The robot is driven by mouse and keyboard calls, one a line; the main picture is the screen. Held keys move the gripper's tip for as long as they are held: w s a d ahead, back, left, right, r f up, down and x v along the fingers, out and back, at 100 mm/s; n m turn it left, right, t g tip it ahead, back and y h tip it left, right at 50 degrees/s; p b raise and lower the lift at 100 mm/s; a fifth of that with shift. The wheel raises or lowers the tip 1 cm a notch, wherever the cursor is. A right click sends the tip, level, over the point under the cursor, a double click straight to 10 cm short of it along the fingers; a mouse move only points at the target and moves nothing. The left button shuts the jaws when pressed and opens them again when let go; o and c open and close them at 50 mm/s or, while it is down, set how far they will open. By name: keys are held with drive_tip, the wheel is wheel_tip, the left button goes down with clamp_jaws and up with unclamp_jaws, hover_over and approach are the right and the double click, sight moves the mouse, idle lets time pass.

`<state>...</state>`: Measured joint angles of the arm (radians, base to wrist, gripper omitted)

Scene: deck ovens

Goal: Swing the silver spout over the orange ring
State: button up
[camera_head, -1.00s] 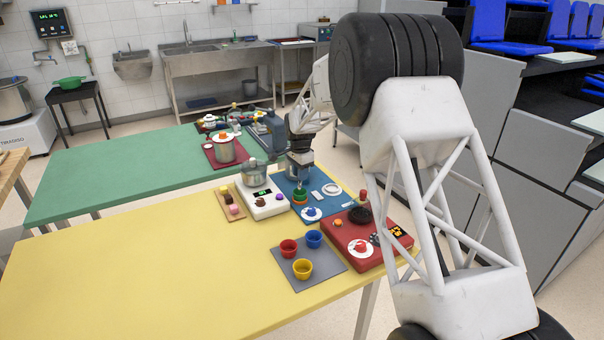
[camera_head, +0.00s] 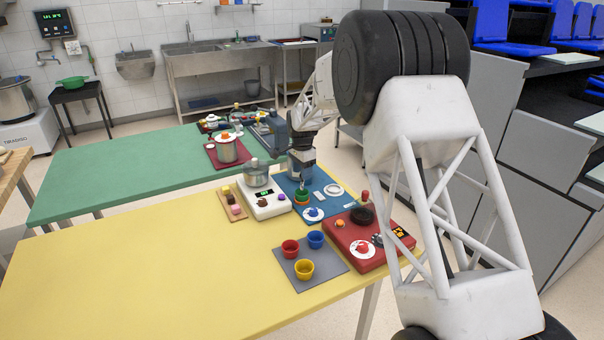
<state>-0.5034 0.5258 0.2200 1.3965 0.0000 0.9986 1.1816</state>
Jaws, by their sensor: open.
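My gripper (camera_head: 302,178) is at the end of my arm, above the blue mat (camera_head: 345,202) at the far edge of the yellow table. It is small and dark here, and I see nothing held in it. A small green and orange stack (camera_head: 302,199) stands on the mat just below and in front of the gripper. Its orange part may be the orange ring, but it is too small to be sure. I cannot make out the silver spout for certain; my wrist covers part of the mat. I cannot tell whether the gripper touches anything.
A white scale (camera_head: 270,211) with a metal pot (camera_head: 255,173) stands left of the mat. A red box (camera_head: 370,257) with small items is at the right. A grey mat (camera_head: 328,277) carries red, blue and yellow cups. The yellow table's left part is clear.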

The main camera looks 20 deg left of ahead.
drive_tip(key=shift+r, duration=3.3)
drive_tip(key=shift+s+d+r, duration=0.1)
drive_tip(key=shift+d+r, duration=0.1)
drive_tip(key=shift+d, duration=0.05)
drive_tip(key=s+d+r+n, duration=0.1)
drive_tip(key=s+d+r, duration=0.5)
drive_tip(key=s+d, duration=0.3)
drive_tip(key=s+d+r+n+t, duration=0.15)
drive_tip(key=s+d+r, duration=0.4)
drive_tip(key=d, duration=0.65)
drive_tip(key=s+d+r+n, duration=0.1)
drive_tip(key=s+d+r, duration=0.4)
drive_tip(key=s+d, duration=0.4)
drive_tip(key=s+d+f+n, duration=0.1)
drive_tip(key=s+d, duration=0.4)
drive_tip(key=s, duration=0.6)
drive_tip(key=s+d+f+n, duration=0.1)
drive_tip(key=s+d+f, duration=0.1)
drive_tip(key=s+d, duration=0.4)
drive_tip(key=s+d+f+n+t, duration=0.1)
drive_tip(key=s+d, duration=0.5)
drive_tip(key=s, duration=1)
drive_tip(key=shift+d+f+n, duration=0.25)
drive_tip(key=shift+f+n, duration=0.3)
drive_tip(key=shift+f, duration=0.15)
